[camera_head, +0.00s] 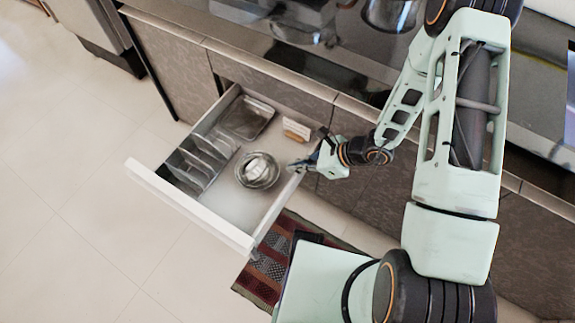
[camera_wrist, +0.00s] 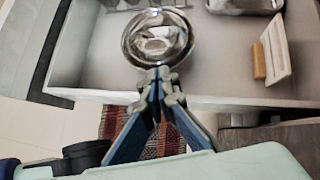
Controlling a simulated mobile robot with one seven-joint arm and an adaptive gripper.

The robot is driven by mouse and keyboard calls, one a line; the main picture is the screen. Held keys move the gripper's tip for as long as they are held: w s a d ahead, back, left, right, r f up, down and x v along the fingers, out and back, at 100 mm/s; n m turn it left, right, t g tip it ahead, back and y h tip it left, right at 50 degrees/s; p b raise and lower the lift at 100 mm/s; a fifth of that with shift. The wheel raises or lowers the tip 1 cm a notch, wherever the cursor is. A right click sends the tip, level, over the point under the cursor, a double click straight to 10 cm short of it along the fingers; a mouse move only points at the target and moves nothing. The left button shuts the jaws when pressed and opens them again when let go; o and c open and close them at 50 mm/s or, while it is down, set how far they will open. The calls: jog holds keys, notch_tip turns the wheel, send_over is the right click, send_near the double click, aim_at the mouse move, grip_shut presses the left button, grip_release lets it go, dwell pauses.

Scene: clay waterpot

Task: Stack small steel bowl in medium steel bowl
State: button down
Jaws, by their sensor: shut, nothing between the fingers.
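In the head view, a small steel bowl (camera_head: 257,165) sits within a wider steel bowl (camera_head: 262,184) on the floor of an open drawer. The wrist view shows the small bowl (camera_wrist: 155,36) inside the rim of the wider bowl (camera_wrist: 187,36); whether it is fully seated or tilted is hard to tell. My gripper (camera_head: 292,167) is at the drawer's right side, beside the bowls. In the wrist view, my gripper (camera_wrist: 159,73) is shut and empty, its tips just in front of the bowls' near rim.
The drawer (camera_head: 228,212) also holds a metal rack (camera_head: 200,160) at the left, a steel tray (camera_head: 246,118) at the back, and a white-and-wood item (camera_head: 296,130) at the back right. A patterned rug (camera_head: 265,272) lies below. The drawer's front floor is clear.

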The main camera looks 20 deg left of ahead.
aim_at(267, 171)
jog(key=b+x, duration=0.2)
jog(key=x, duration=0.6)
jog(key=shift+a+f, duration=0.15)
jog(key=shift+a+f+b, duration=0.1)
jog(key=shift+a+b, duration=0.45)
jog(key=shift+a, duration=0.5)
